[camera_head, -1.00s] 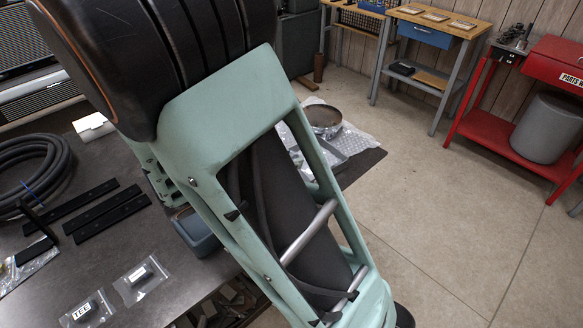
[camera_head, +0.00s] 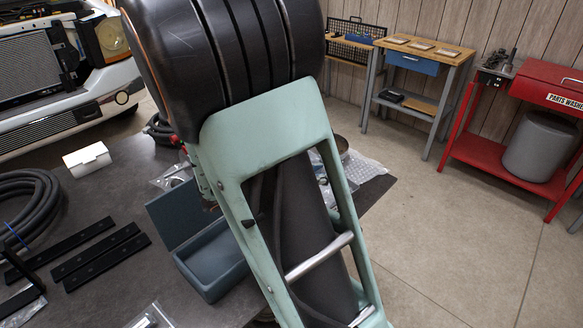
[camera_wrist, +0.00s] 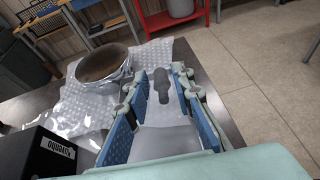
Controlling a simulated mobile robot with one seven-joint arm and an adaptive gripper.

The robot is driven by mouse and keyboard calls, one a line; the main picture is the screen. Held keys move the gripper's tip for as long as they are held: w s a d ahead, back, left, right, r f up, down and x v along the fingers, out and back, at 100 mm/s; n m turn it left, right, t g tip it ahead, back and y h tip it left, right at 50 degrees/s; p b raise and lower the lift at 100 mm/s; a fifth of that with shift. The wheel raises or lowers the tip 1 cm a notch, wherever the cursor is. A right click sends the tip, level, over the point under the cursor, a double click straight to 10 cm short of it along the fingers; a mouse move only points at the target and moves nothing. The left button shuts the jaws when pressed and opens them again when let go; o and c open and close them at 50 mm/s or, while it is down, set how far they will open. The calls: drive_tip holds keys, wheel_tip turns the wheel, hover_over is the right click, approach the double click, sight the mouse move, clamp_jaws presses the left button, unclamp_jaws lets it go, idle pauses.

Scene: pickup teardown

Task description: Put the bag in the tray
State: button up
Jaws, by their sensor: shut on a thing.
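My gripper (camera_wrist: 155,110) shows in the wrist view, its two blue-padded fingers on either side of a clear bag (camera_wrist: 165,140) with a dark grey part in it. The bag is pale and see-through, so its edges are hard to tell from the bubble wrap behind. In the head view my arm hides most of the gripper and the held bag. The likely tray, an open blue-grey box (camera_head: 212,292) with a raised back panel, stands on the dark table, partly behind my arm.
Black strips (camera_head: 100,258), a coiled hose (camera_head: 35,190) and a white box (camera_head: 87,160) lie on the table (camera_head: 120,195). Another clear bag (camera_head: 150,318) is at the bottom edge. A black labelled box (camera_wrist: 45,155) is near my gripper.

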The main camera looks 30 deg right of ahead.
drive_tip(key=w+d+f, duration=0.1)
drive_tip(key=f, duration=0.1)
drive_tip(key=w+d+f, duration=0.1)
drive_tip(key=f, duration=0.1)
drive_tip(key=w+d+f, duration=0.1)
drive_tip(key=f, duration=0.1)
drive_tip(key=shift+w+d+b, duration=0.25)
drive_tip(key=shift+w+b, duration=0.1)
drive_tip(key=shift+w+f, duration=0.1)
drive_tip(key=shift+f, duration=1.45)
drive_tip(key=shift+f+b, duration=0.15)
drive_tip(key=shift+b, duration=0.2)
drive_tip(key=o, duration=0.9)
drive_tip(key=shift+o, duration=0.2)
drive_tip(key=shift+r, duration=0.2)
drive_tip(key=p+v, duration=0.1)
drive_tip(key=v, duration=1.1)
